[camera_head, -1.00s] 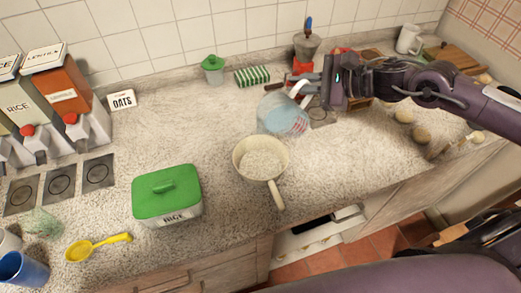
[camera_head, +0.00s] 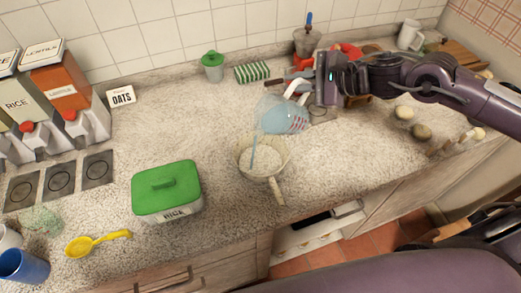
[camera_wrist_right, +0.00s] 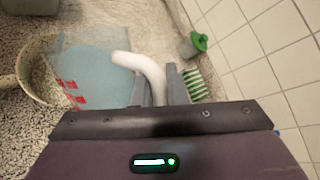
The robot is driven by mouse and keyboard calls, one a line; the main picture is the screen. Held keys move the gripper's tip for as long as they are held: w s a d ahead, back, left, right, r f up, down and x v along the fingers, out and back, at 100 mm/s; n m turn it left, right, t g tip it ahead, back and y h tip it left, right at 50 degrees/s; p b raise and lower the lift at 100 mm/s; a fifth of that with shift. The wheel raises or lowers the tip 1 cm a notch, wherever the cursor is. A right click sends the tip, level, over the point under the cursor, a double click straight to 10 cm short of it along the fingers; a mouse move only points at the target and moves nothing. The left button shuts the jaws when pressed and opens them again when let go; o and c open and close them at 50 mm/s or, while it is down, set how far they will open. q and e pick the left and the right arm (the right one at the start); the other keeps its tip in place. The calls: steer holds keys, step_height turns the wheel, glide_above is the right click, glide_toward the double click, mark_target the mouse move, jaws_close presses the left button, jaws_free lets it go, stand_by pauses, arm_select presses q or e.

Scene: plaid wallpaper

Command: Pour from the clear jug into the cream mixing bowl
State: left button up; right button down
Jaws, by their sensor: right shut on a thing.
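The clear jug (camera_head: 281,117) with red marks and pale blue liquid is tilted to the left above the cream mixing bowl. A thin blue stream (camera_head: 253,155) runs from its lip down into the bowl. The cream mixing bowl (camera_head: 279,168) has a handle towards the front and pale contents. My right gripper (camera_head: 315,90) is shut on the jug's white handle. In the right wrist view the white handle (camera_wrist_right: 150,75) lies between the fingers, with the jug (camera_wrist_right: 95,72) beside it and part of the bowl (camera_wrist_right: 40,95) behind. My left gripper is not in view.
A green-lidded rice box (camera_head: 167,187) stands left of the bowl, with a yellow scoop (camera_head: 97,242) and blue cup (camera_head: 22,267) further left. A green-lidded jar (camera_head: 213,66) and striped sponge (camera_head: 252,71) stand behind. Potatoes (camera_head: 421,131) lie at the right.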

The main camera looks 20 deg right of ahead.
steer(key=shift+s+a+r+n+h+p, duration=0.15)
steer(key=shift+a+r+n+h+p, duration=0.05)
steer(key=shift+a+n+h+p, duration=0.4)
stand_by(3.3)
steer(key=shift+d, duration=0.15)
steer(key=shift+w+d+f+m+y+b, duration=0.25)
steer(key=shift+d+f+m+y+b, duration=0.35)
steer(key=shift+d+m+b, duration=0.25)
steer(key=shift+w+d+r+m+y+p, duration=0.25)
steer(key=shift+d+r+m+y+p, duration=0.25)
steer(key=shift+r+y, duration=0.1)
steer(key=w+d+f+m+t+y+b, duration=0.1)
steer(key=d+f+m+y+b, duration=0.3)
steer(key=b, duration=0.7)
steer(key=shift+w+d+f+m+b, duration=0.3)
steer(key=shift+w+d+f+m, duration=0.45)
steer(key=shift+d+f, duration=0.7)
steer(key=shift+a+f, duration=0.3)
steer(key=shift+a, duration=0.05)
